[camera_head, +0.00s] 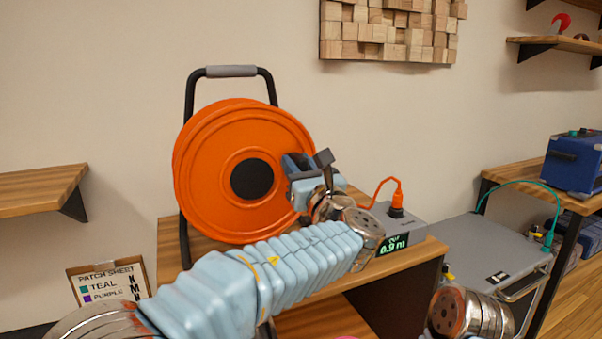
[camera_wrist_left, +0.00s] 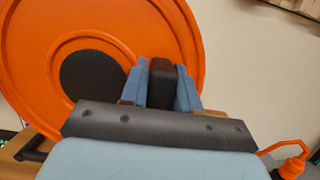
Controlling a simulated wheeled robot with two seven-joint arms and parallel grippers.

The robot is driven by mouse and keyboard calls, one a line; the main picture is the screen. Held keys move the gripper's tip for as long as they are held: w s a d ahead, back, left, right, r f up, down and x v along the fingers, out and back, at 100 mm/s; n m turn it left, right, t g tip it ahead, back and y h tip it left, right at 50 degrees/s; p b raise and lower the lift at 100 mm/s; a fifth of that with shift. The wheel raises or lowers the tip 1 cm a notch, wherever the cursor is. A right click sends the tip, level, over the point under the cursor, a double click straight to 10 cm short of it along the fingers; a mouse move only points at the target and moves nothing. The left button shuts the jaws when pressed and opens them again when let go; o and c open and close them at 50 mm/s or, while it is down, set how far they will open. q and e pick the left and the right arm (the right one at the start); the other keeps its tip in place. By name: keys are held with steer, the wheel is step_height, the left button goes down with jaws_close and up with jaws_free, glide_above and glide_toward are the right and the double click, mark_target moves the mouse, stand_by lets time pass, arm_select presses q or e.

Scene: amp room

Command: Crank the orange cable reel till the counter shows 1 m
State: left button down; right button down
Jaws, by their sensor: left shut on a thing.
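The orange cable reel (camera_head: 215,200) stands on a wooden shelf unit, in a black frame with a grey handle grip. Its black hub (camera_head: 252,179) faces me. My left gripper (camera_head: 298,168) is at the right side of the reel's face. In the left wrist view its two blue fingers (camera_wrist_left: 161,85) are shut on a black crank knob (camera_wrist_left: 160,72). The counter (camera_head: 393,244) is a grey box right of the reel, and its green display appears to read 0.9 m. My left forearm and wrist cover part of the shelf top. My right gripper is not in view.
An orange cable and plug (camera_head: 397,194) stand on the counter box. A grey case (camera_head: 483,256) and a blue amp (camera_head: 574,162) with a teal cable are at the right. A patch sheet (camera_head: 108,283) is at the lower left.

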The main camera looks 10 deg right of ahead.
arm_select(q)
steer(key=a+r, duration=0.2)
steer(key=shift+s+r, duration=0.3)
steer(key=shift+r, duration=0.05)
steer(key=shift+s+a+r, duration=0.2)
steer(key=shift+a+r, duration=0.25)
steer(key=shift+a, duration=0.15)
steer(key=shift+s+a+r, duration=0.2)
steer(key=shift+a+r, duration=0.2)
steer(key=shift+a, duration=0.15)
steer(key=shift+s+a+r+b, duration=0.15)
steer(key=shift+s+a+b, duration=0.05)
steer(key=shift+a, duration=0.4)
steer(key=shift+s+a+r+b, duration=0.1)
steer(key=shift+s+a+b, duration=0.1)
steer(key=shift+a, duration=0.4)
steer(key=shift+s+a+r+b, duration=0.15)
steer(key=shift+s+a+b, duration=0.05)
steer(key=shift+a, duration=0.4)
steer(key=c, duration=0.8)
jaws_free()
steer(key=shift+o, duration=0.2)
steer(key=shift+r, duration=0.1)
steer(key=s+d+b, duration=0.1)
steer(key=s+d, duration=0.2)
steer(key=s, duration=0.5)
steer(key=shift+s+b, duration=0.25)
steer(key=shift+b, duration=0.05)
